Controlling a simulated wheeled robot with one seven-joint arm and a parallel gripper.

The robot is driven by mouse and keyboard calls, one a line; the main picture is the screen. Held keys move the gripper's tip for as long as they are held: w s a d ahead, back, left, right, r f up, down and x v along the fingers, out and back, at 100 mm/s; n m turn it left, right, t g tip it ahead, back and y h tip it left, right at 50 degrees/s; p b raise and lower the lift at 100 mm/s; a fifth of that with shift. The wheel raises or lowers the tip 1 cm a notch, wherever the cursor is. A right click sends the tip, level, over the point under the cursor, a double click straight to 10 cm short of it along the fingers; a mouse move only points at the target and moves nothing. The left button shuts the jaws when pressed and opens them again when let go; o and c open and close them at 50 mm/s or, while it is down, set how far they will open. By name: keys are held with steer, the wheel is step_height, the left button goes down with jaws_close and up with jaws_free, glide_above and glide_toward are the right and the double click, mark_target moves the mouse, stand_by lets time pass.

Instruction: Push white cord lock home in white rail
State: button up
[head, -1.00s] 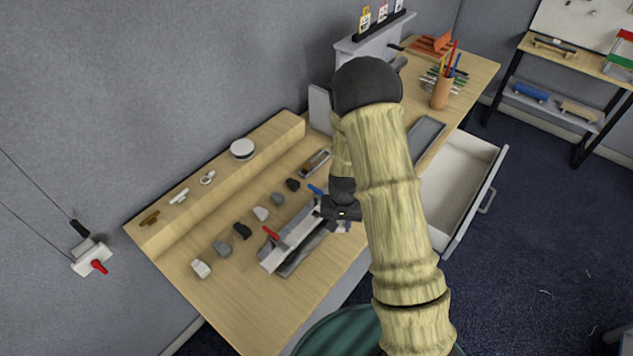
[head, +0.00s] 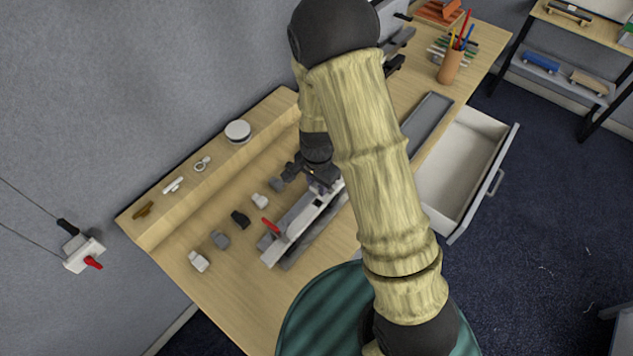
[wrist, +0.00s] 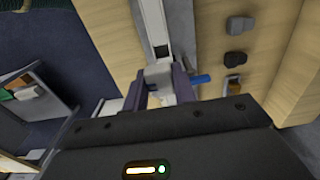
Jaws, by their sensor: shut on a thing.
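The white rail (head: 290,226) lies slantwise on the table with a red lever (head: 270,226) at its near end. In the wrist view the rail (wrist: 151,18) runs up the picture, with a dark opening in it just beyond my fingertips. My gripper (wrist: 160,88) is shut on a small white block, the white cord lock (wrist: 159,72), which is in line with the rail. I cannot tell how deep it sits. In the head view my gripper (head: 324,180) is over the rail's far part and hides the lock. A blue lever (wrist: 201,79) is close beside the fingers.
A row of loose locks lies beside the rail, including a white one (head: 199,261), a black one (head: 240,218) and a grey one (head: 220,240). A raised ledge (head: 222,152) runs along the wall. An open drawer (head: 462,165) juts out at the right.

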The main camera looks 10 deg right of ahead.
mark_target(317, 194)
steer(key=shift+w+f+b, duration=0.25)
steer(key=shift+f+b, duration=0.45)
steer(key=shift+f, duration=0.35)
steer(key=shift+f+b, duration=1.4)
steer(key=shift+f, duration=0.5)
steer(key=shift+w, duration=0.15)
steer(key=shift+a, duration=0.1)
steer(key=shift+s+d, duration=0.2)
steer(key=shift+d, duration=0.15)
steer(key=shift+s, duration=0.1)
steer(key=shift+w+a, duration=0.2)
steer(key=shift+a, duration=0.05)
